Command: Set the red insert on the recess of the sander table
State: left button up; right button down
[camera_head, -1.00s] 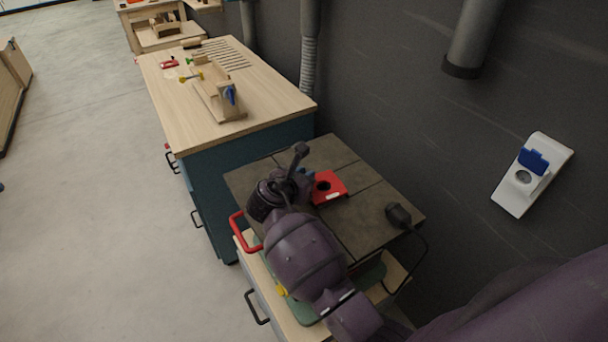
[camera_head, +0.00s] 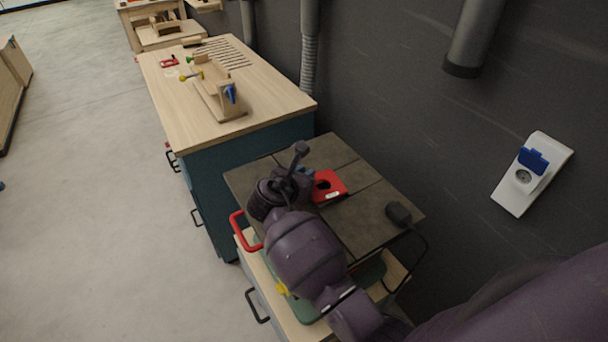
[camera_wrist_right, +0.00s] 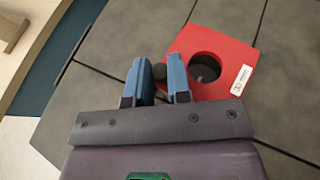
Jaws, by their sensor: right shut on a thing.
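The red insert (camera_head: 332,182) is a flat red plate with a round hole and a small white label. It is over the dark grey sander table (camera_head: 362,214), turned at an angle to the table's seams. It also shows in the right wrist view (camera_wrist_right: 226,52), with a dark round part seen through its hole. My right gripper (camera_wrist_right: 159,75) has its blue fingers closed around a small dark knob at the insert's left side. I cannot tell whether the insert touches the table. The recess is not clearly visible. My left gripper is not in view.
A dark plug-like object (camera_head: 398,213) with a cable lies at the table's right edge. A wooden-topped workbench (camera_head: 270,92) with a wooden jig stands behind, to the left. A dark wall with a white socket (camera_head: 524,177) is on the right. A red handle (camera_head: 243,232) sticks out at the left.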

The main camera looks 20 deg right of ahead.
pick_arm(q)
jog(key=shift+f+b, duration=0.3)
pick_arm(e)
jog(key=shift+f, duration=0.9)
jog(key=c, duration=1)
grip_release()
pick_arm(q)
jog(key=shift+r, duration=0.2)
pick_arm(e)
jog(key=shift+r, duration=0.1)
